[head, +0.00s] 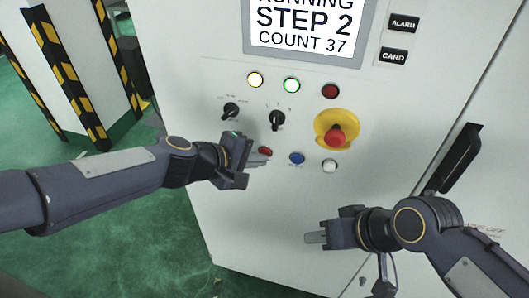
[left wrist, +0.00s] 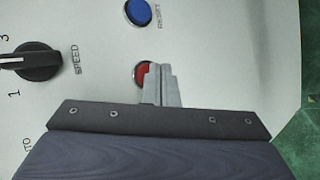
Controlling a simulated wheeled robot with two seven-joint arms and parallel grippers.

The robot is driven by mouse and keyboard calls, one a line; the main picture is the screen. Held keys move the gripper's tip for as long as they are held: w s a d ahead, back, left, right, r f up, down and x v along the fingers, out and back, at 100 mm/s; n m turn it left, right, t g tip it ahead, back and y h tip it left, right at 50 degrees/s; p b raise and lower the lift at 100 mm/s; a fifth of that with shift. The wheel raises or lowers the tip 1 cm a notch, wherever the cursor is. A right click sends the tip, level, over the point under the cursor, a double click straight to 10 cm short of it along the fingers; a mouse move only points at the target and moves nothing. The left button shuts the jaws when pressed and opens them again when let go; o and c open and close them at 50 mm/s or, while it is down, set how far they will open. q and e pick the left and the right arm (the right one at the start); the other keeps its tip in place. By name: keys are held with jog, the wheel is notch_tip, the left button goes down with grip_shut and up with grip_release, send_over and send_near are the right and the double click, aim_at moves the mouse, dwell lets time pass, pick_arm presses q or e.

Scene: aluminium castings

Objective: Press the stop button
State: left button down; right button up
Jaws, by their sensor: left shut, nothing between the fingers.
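The small red push button (head: 265,151) is on the pale control panel, left of the blue button; no label for it is readable. My left gripper (head: 257,161) is shut and empty, its fingertips right by this button. In the left wrist view the shut fingertips (left wrist: 161,84) cover part of the red button (left wrist: 140,72); I cannot tell whether they touch it. A larger red mushroom button (head: 336,135) on a yellow base sits up and to the right. My right gripper (head: 315,238) is in front of the lower panel, away from the buttons; its finger opening is unclear.
The blue button (head: 297,158), labelled RESET in the wrist view, and a white button (head: 329,166) are to the right. Black knobs (head: 277,120) and lamps (head: 291,85) are above. The screen (head: 305,27) reads STEP 2, COUNT 37. A black handle (head: 461,157) is at right.

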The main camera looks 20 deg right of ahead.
pick_arm(q)
jog(key=shift+w+d, duration=0.15)
jog(key=shift+w, duration=0.1)
jog(key=shift+s, duration=0.1)
dwell(0.6)
jog(key=shift+s+a, duration=0.45)
jog(key=shift+s, duration=0.15)
jog(key=shift+s+a+b, duration=0.35)
jog(key=shift+s+a, duration=0.35)
jog(key=shift+s, duration=0.35)
jog(key=shift+s+a+b, duration=0.35)
jog(key=shift+s+a, duration=0.35)
jog(key=shift+s, duration=0.3)
